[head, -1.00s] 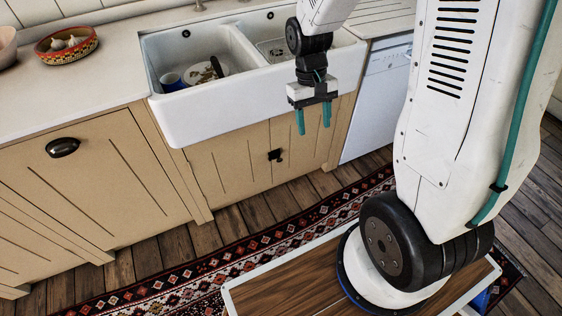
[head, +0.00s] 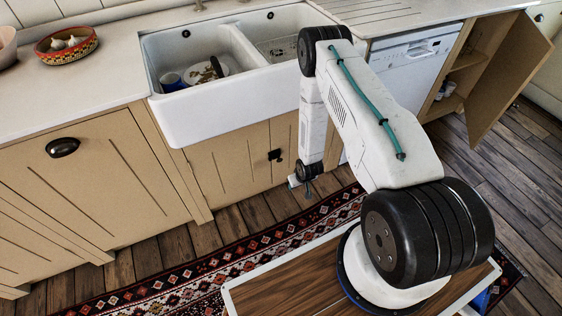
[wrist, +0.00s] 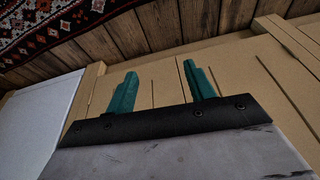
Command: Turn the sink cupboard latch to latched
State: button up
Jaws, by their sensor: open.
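The sink cupboard (head: 228,165) has tan doors under the white sink. Its small black latch (head: 274,154) sits at the seam between the doors in the head view; it is too small to tell how it is turned. My gripper (head: 302,184) is low in front of the cupboard, to the right of the latch and below it, partly covered by my arm. In the wrist view my gripper (wrist: 160,69) shows two teal fingers, apart and empty, in front of the tan doors (wrist: 160,88). I cannot make out the latch in the wrist view.
The white sink (head: 205,108) holds dishes and overhangs the doors. A dishwasher (head: 412,72) stands to the right, then a cupboard with its door (head: 510,75) swung open. A patterned rug (head: 150,290) lies on the plank floor.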

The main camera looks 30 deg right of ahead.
notch_tip(320, 180, down, 6)
jog(key=t, duration=1)
send_near(280, 160)
jog(key=w, duration=0.1)
jog(key=shift+n, duration=0.3)
jog(key=x, duration=0.8)
jog(key=shift+f, duration=0.2)
jog(key=c, duration=1)
